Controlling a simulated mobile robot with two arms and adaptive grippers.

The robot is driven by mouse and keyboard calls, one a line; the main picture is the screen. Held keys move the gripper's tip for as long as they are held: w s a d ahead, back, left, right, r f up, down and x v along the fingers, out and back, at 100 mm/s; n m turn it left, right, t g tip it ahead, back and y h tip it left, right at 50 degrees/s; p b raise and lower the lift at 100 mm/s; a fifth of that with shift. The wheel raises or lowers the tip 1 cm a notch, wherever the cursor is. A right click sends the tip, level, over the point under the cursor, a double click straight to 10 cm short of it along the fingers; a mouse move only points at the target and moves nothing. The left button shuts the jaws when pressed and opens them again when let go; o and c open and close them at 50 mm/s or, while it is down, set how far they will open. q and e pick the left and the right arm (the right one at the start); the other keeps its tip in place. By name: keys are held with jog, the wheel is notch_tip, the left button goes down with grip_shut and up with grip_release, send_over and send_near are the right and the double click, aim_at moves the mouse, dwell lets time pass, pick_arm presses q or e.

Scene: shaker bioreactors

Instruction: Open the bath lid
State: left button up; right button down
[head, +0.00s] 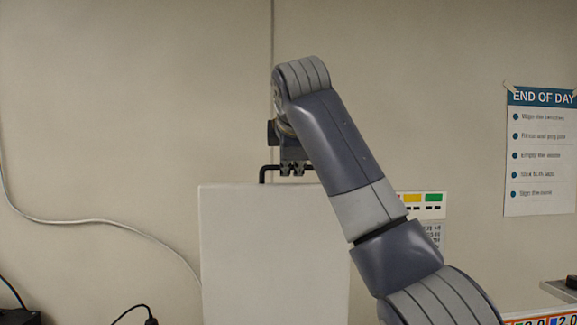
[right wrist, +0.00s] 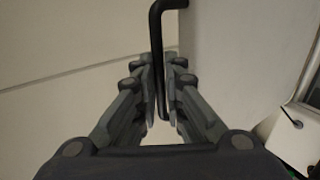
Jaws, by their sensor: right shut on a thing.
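The bath lid (head: 270,255) is a pale, flat panel standing upright in the head view, with a black bar handle (head: 263,174) at its top edge. My right gripper (head: 291,170) is at this handle, with its arm reaching in from the lower right. In the right wrist view, the fingers of my right gripper (right wrist: 160,90) are closed on the black handle bar (right wrist: 157,45), which runs between them. A pale surface, apparently the lid (right wrist: 235,60), fills the right of that view. The bath below the lid is out of view. My left gripper is not in view.
A beige wall (head: 130,90) stands behind the lid, with a pale cable (head: 100,222) hanging on it. An "END OF DAY" poster (head: 540,150) is at the right. A label with coloured blocks (head: 425,203) is partly hidden behind my right arm.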

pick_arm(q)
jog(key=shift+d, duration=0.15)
pick_arm(e)
jog(key=shift+s+r, duration=0.15)
jog(key=shift+r, duration=0.35)
jog(key=c, duration=1.7)
grip_release()
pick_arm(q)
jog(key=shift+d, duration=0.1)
pick_arm(e)
jog(key=v, duration=1.2)
jog(key=shift+s, duration=0.4)
